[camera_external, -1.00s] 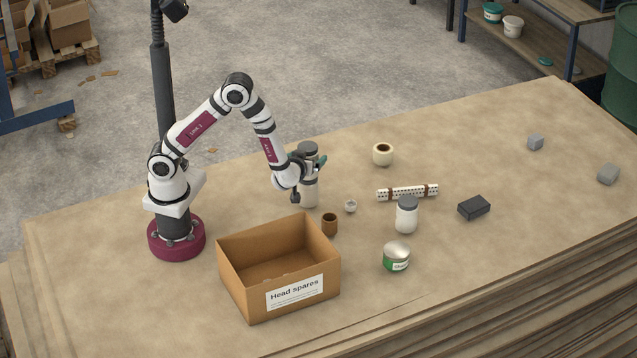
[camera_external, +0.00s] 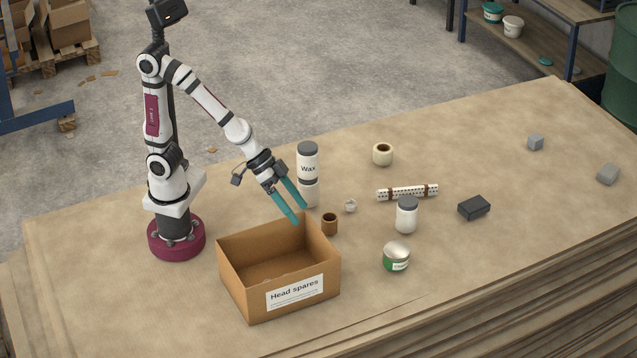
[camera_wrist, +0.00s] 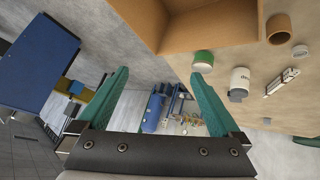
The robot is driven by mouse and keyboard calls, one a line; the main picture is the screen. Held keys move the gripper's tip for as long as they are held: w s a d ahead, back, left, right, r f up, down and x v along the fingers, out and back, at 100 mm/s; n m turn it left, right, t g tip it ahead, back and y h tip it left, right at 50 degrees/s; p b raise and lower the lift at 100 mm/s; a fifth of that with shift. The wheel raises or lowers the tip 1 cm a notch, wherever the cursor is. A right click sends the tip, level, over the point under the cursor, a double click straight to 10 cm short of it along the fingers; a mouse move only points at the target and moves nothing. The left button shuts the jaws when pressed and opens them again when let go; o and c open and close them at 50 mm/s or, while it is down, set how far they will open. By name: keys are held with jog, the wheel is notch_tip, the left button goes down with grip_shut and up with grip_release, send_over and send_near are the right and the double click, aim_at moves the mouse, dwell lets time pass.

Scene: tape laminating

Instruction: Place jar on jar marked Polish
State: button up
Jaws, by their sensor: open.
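A white jar with a grey lid, labelled "Wax" (camera_external: 308,165), stands upright on top of another white jar (camera_external: 309,194) in the external view. The lower jar's label is not visible, so I cannot tell if it is marked Polish. A third white jar (camera_external: 406,218) with a grey lid stands alone further right; its marking is not readable. My gripper (camera_external: 300,213) is open and empty, its teal fingers pointing down beside the stack, just left and in front of it, near the box's back corner. The open fingers also show in the wrist view (camera_wrist: 163,75).
An open cardboard box (camera_external: 237,282), "Head spares", stands in front of my gripper. A brown ring (camera_external: 330,225), a small clear cup (camera_external: 350,206), a green tin (camera_external: 396,257), a perforated strip (camera_external: 390,195), a tape roll (camera_external: 382,154) and a dark block (camera_external: 474,207) lie around.

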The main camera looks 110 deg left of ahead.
jog(key=s+a+m+g+y, duration=0.1)
jog(key=s+a+m+g, duration=0.2)
jog(key=s, duration=0.9)
jog(key=s+a+m+g+y, duration=0.2)
jog(key=s+m+g, duration=0.3)
jog(key=s, duration=0.7)
jog(key=shift+a+f, duration=0.2)
jog(key=shift+a, duration=0.35)
